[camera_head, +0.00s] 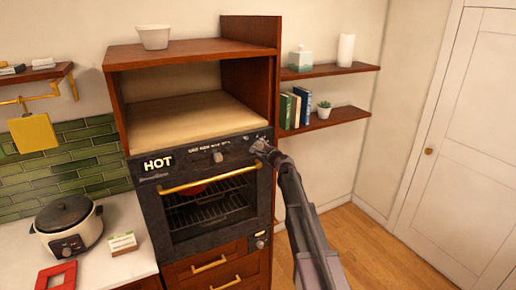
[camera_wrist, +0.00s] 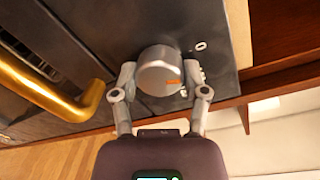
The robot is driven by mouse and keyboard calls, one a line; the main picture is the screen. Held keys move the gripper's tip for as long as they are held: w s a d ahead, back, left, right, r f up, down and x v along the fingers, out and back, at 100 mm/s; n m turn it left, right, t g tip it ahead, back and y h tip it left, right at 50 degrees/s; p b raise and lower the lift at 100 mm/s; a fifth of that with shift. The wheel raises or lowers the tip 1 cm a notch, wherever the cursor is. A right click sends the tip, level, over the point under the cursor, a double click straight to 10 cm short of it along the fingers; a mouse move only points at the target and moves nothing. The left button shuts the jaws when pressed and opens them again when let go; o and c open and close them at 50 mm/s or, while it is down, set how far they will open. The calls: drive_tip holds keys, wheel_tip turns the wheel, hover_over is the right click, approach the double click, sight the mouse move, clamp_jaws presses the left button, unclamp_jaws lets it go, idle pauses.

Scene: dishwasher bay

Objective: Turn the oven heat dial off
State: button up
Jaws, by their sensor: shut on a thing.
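The oven (camera_head: 208,200) is black with a gold handle (camera_head: 210,181) and a "HOT" display (camera_head: 158,163). In the wrist view a round silver dial (camera_wrist: 158,72) with an orange mark sits on the dark panel (camera_wrist: 95,40). The mark points to the right in that picture. Small white markings, one like an O, lie right of the dial. My gripper (camera_wrist: 160,76) is shut on the dial, one finger on each side.
Another knob (camera_head: 217,156) is on the panel to the left, and a small one (camera_head: 259,244) is below. The gold handle (camera_wrist: 60,95) passes close to the left finger in the wrist view. Shelves (camera_head: 335,115) with books are on the right wall. The wooden floor (camera_head: 375,250) is clear.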

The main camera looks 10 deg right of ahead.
drive_tip(key=shift+s+a+n, duration=0.1)
drive_tip(key=shift+a+n, duration=0.05)
drive_tip(key=shift+n, duration=1.45)
drive_tip(key=o, duration=1.1)
drive_tip(key=shift+o, duration=0.2)
